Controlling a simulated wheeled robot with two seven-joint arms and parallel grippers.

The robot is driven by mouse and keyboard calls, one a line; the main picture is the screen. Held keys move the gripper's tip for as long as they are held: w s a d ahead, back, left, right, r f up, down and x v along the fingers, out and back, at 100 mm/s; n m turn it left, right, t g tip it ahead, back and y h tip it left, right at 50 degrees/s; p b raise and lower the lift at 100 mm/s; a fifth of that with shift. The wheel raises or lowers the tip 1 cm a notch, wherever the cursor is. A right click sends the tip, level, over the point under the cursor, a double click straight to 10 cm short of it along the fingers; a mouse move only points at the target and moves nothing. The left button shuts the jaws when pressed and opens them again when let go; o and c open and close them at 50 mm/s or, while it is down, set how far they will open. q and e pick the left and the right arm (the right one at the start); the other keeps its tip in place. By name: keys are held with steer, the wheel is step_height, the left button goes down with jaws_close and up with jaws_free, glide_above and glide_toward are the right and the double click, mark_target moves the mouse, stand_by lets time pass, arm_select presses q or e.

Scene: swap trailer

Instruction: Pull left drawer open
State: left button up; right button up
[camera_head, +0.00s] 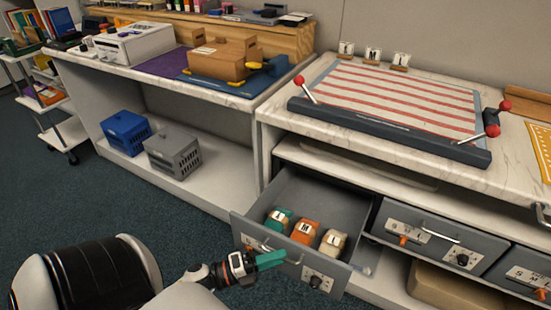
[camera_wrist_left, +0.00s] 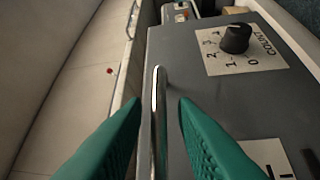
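The left drawer (camera_head: 240,232) is grey and stands pulled out from under the marble-topped counter. It holds three small labelled items: teal (camera_head: 279,217), orange (camera_head: 305,231) and cream (camera_head: 332,241). My left gripper (camera_head: 272,259) has teal fingers and is at the drawer front. In the left wrist view the fingers (camera_wrist_left: 160,103) are apart, one on each side of the metal bar handle (camera_wrist_left: 158,125), with gaps visible. The drawer front (camera_wrist_left: 215,110) carries a black dial (camera_wrist_left: 236,38) marked COUNT. My right gripper is not in view.
Two closed drawers (camera_head: 425,236) (camera_head: 525,272) sit to the right of the open one. A striped board with red-knobbed levers (camera_head: 395,140) lies on the counter above. Blue (camera_head: 126,130) and grey (camera_head: 173,150) crates stand on the low shelf at left. Floor in front is clear.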

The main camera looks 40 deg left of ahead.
arm_select(q)
steer(key=shift+o, duration=0.3)
steer(key=shift+s, duration=0.1)
